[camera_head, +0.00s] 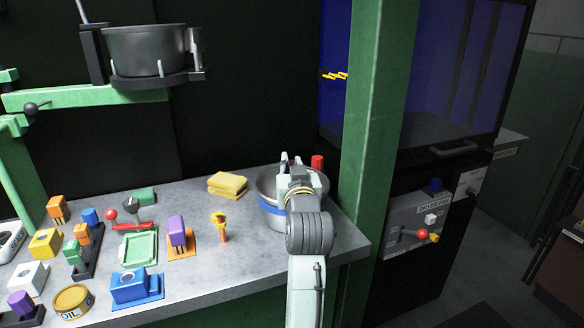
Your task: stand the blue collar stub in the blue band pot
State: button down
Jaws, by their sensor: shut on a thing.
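The blue band pot (268,214) is a round metal pot with a blue band, standing near the right end of the grey bench. My gripper (292,166) is over the pot, and my wrist and arm cover much of the pot's right side and inside. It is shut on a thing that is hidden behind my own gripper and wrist. I cannot make out the blue collar stub anywhere in view. I cannot tell whether the held thing touches the pot.
A red cylinder (318,162) shows just behind the pot. A green post (374,130) stands close on the right. Several coloured blocks and fixtures crowd the bench's left. A dark pot (146,48) hangs upper left.

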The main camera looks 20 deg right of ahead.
jog(key=shift+f, duration=0.5)
jog(key=shift+f, duration=0.1)
jog(key=shift+s+f+b, duration=0.1)
jog(key=shift+f+b, duration=0.25)
jog(key=shift+f, duration=0.2)
jog(key=c, duration=1.5)
grip_release()
jog(key=shift+f, duration=0.15)
jog(key=shift+c, duration=0.2)
